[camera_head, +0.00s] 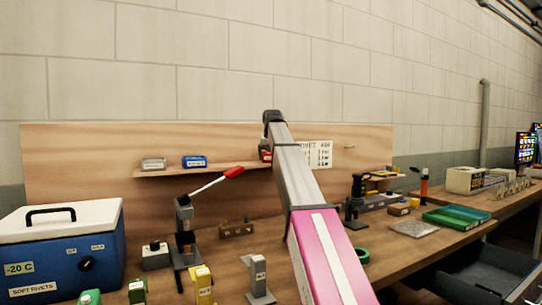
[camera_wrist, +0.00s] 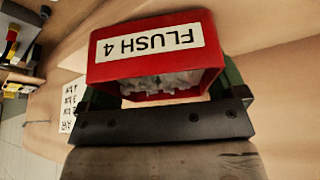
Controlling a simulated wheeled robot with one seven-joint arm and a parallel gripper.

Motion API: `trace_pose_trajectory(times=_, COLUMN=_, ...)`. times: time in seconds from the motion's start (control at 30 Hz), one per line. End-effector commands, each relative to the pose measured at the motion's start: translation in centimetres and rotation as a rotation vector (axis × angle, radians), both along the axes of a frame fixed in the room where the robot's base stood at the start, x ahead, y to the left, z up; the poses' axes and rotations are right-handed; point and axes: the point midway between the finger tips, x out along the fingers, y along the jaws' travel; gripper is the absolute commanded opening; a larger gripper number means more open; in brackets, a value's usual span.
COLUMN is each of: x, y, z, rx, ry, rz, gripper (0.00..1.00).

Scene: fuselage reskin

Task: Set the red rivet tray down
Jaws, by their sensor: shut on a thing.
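The red rivet tray (camera_wrist: 160,52) carries a white label reading "FLUSH 4", and small pale rivets show in its opening in the wrist view. My gripper (camera_wrist: 158,88) is shut on it, with a finger at each side. In the head view a small part of the red tray (camera_head: 264,153) shows beside my arm, near the right end of the wooden wall shelf (camera_head: 215,167). My arm hides most of it there. I cannot tell whether the tray touches the shelf.
A grey bin (camera_head: 153,164) and a blue bin (camera_head: 195,162) stand on the shelf to the left. A red-handled lever tool (camera_head: 184,225) rises from the workbench (camera_head: 220,265) below. A rivet chart (camera_head: 316,154) hangs right of my arm. A blue cooler (camera_head: 68,255) stands far left.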

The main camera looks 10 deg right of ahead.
Motion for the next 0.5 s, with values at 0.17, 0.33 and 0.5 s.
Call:
trace_pose_trajectory(times=0.17, x=-0.01, y=-0.01, z=-0.31, rx=0.0, ry=0.0, rz=0.0, gripper=0.57)
trace_pose_trajectory(times=0.33, x=0.01, y=0.0, z=-0.43, rx=0.0, ry=0.0, rz=0.0, gripper=1.0)
trace_pose_trajectory(times=0.5, x=-0.01, y=0.0, z=-0.44, rx=0.0, ry=0.0, rz=0.0, gripper=1.0)
